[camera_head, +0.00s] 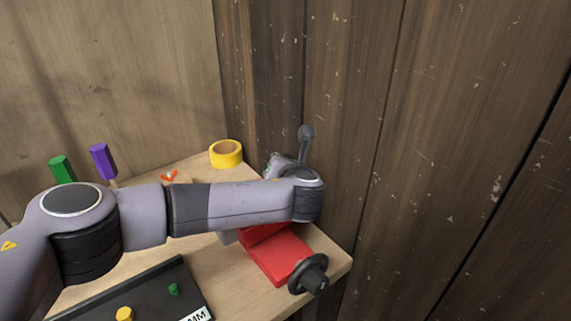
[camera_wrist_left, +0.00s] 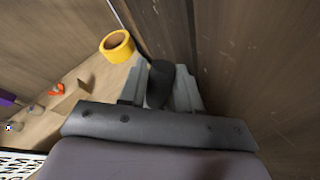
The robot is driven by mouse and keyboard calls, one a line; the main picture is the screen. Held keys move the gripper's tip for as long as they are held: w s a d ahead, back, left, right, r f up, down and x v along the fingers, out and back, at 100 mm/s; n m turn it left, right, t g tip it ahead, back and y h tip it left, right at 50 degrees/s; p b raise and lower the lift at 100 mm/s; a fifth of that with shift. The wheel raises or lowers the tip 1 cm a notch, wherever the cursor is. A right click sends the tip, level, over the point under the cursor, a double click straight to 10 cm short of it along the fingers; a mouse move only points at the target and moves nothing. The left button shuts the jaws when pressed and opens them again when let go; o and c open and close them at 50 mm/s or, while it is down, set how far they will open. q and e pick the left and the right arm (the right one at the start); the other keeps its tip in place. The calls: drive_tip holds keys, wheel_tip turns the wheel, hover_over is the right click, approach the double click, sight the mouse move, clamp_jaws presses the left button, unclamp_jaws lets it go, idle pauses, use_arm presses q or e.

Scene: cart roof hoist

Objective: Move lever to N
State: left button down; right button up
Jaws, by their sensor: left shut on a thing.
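In the left wrist view, a dark rounded piece that looks like the lever's handle (camera_wrist_left: 160,82) stands between the two pale fingers of my left gripper (camera_wrist_left: 160,88). The gripper is shut on it. In the head view my left gripper (camera_head: 281,163) is in the corner by the wood walls, partly hidden behind my wrist. A dark stalk with a rounded top (camera_head: 306,136) rises there; I cannot tell if it is the lever or part of my wrist. The lever's base and any N mark are hidden or not legible. My right gripper is not in view.
A yellow tape roll (camera_head: 226,154) lies left of the gripper on the wooden bench (camera_head: 335,262). A red vise-like device (camera_head: 279,257) with a black handwheel (camera_head: 308,274) sits under my forearm. A dark tray (camera_head: 150,290) is at the front. The wood wall (camera_head: 450,150) is close on the right.

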use_arm(q)
drive_tip(key=shift+s+a+r+n+t+h, duration=0.2)
drive_tip(key=shift+s+a+n+t, duration=0.15)
drive_tip(key=shift+a+n+t, duration=0.15)
drive_tip(key=shift+s+a+r+n+t+h, duration=0.2)
drive_tip(key=shift+s+a+n+t, duration=0.2)
drive_tip(key=shift+a+n, duration=0.2)
drive_tip(key=shift+s+a+r+n+t+h+b, duration=0.15)
drive_tip(key=shift+s+a+n+t+b, duration=0.3)
drive_tip(key=shift+a+n+b, duration=0.2)
drive_tip(key=shift+s+a+r+n+t+h+b, duration=0.15)
drive_tip(key=shift+s+a+n+t+b, duration=0.15)
drive_tip(key=shift+a+n+t+b, duration=0.25)
drive_tip(key=c, duration=0.9)
unclamp_jaws()
drive_tip(key=shift+s, duration=0.15)
drive_tip(key=shift+s+b, duration=0.4)
drive_tip(key=shift+s, duration=3.05)
drive_tip(key=shift+c, duration=0.2)
